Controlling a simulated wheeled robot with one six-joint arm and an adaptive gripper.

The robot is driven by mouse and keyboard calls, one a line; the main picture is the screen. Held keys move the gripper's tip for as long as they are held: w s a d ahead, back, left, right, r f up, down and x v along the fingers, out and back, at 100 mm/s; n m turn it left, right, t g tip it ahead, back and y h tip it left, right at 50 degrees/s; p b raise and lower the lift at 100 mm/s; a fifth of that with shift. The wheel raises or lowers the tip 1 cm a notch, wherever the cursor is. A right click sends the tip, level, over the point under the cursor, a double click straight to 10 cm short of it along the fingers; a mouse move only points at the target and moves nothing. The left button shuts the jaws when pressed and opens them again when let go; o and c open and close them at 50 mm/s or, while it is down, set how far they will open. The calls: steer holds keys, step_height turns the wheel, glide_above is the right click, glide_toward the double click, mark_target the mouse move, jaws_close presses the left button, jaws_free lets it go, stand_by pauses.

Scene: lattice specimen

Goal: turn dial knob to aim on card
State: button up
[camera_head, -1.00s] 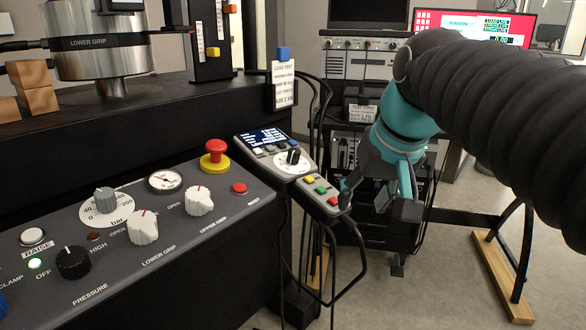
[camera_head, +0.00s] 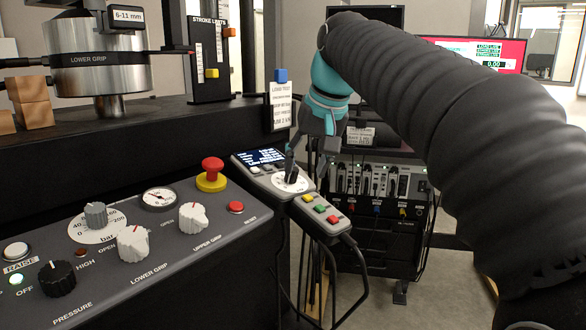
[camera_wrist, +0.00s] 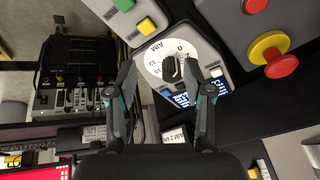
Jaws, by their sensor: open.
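The dial knob (camera_head: 291,178) is a black pointer knob on a white numbered face, set in a grey handset with a small lit screen. It also shows in the wrist view (camera_wrist: 170,69). My gripper (camera_head: 309,158) is open and empty, pointing down at the handset. In the wrist view my gripper (camera_wrist: 170,80) has one finger on each side of the knob, with gaps; I cannot tell how far above it they are. The card (camera_head: 282,106) is white, held by a blue clip on the black edge behind. Its last line seems to read AIM 2 kN.
Yellow, green and red buttons (camera_head: 320,208) sit beside the dial on the handset. A red emergency stop (camera_head: 212,170) and the grey control panel (camera_head: 110,268) lie to the left. Black cables (camera_head: 355,270) hang below the handset. A black instrument rack (camera_head: 385,215) stands behind.

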mark_target(294, 169)
steer(key=w, duration=0.1)
steer(key=w+a, duration=0.2)
steer(key=shift+w+a+f, duration=0.1)
steer(key=shift+w+f, duration=0.15)
steer(key=shift+w+f+b, duration=0.1)
steer(key=shift+f+b, duration=0.25)
steer(key=shift+f, duration=0.25)
steer(key=shift+w+a+f, duration=0.2)
steer(key=shift+w+f, duration=0.1)
steer(key=shift+f, duration=0.25)
jaws_close()
